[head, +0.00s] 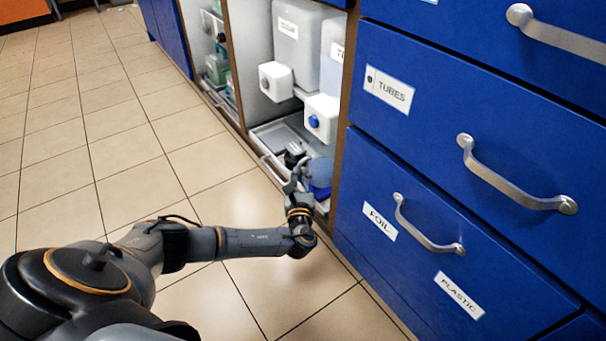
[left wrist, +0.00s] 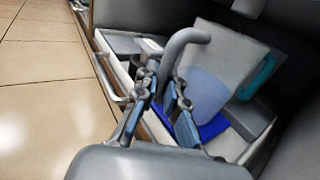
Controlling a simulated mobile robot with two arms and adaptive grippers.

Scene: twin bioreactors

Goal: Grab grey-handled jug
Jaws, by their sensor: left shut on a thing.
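The grey-handled jug (head: 320,172) is a translucent, bluish vessel at the front of the low open cabinet, partly hidden by my gripper in the head view. In the left wrist view its grey handle (left wrist: 188,38) curves up between my fingers, and the pale, see-through body (left wrist: 206,92) is just right of them, with blue at the bottom. My left gripper (head: 297,186) reaches in from the left at floor level. In the left wrist view the left gripper (left wrist: 164,88) is shut on the grey handle. My right gripper is not in view.
A pull-out tray (head: 266,160) with a metal rail lies under the jug. A teal handle (left wrist: 258,78) shows to its right. White containers with taps (head: 322,118) sit above. Blue drawers (head: 430,160) with protruding handles stand at right. The tiled floor (head: 130,150) at left is clear.

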